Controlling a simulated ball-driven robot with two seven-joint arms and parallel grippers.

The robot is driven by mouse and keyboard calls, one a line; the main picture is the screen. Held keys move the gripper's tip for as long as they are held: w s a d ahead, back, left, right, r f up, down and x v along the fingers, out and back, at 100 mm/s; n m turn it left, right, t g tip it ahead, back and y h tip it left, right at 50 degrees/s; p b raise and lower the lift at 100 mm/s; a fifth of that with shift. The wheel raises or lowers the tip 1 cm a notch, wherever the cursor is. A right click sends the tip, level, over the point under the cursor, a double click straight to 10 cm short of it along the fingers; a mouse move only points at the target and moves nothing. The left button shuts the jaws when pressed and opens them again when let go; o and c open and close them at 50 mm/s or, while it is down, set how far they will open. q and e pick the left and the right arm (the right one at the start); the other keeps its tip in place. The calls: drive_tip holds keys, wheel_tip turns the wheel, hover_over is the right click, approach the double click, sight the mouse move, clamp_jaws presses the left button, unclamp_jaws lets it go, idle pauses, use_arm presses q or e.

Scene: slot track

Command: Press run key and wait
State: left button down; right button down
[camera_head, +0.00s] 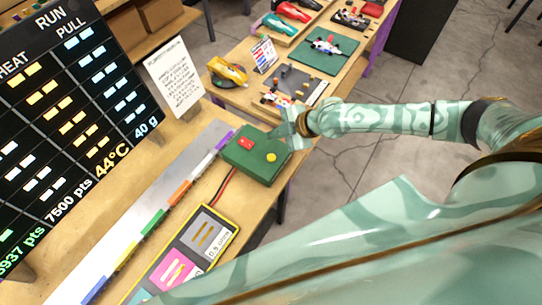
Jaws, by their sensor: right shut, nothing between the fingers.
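A green box (250,165) with a red button (246,143) and a yellow button (271,157) lies on the wooden table. I cannot read which button is the run key. My right gripper (286,131) is shut and empty at the box's far right corner, beside the buttons and not over the red one. I cannot tell whether its tips touch the box. A dark display (75,110) at the left reads RUN, HEAT and PULL, with points, 44°C and 40 g. My left gripper is not in view.
A grey track strip (140,235) with coloured blocks runs along the table. A red cable joins the box to a yellow-edged panel (190,250) with cards. Toy cars, including a yellow one (228,71), and a green mat (345,45) stand beyond. A paper sign (174,77) stands behind.

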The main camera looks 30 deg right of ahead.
drive_tip(key=b, duration=0.7)
hover_over(275, 158)
wheel_tip(275, 158, down, 8)
drive_tip(key=shift+r, duration=0.15)
drive_tip(key=shift+f, duration=0.55)
drive_tip(key=shift+f+b, duration=0.1)
drive_tip(key=shift+b, duration=0.2)
idle(0.8)
drive_tip(key=shift+f, duration=0.3)
drive_tip(key=shift+f+b, duration=0.4)
drive_tip(key=shift+b, duration=0.05)
idle(0.6)
drive_tip(key=shift+r, duration=0.15)
drive_tip(key=shift+r+p, duration=0.7)
drive_tip(key=shift+p, duration=0.05)
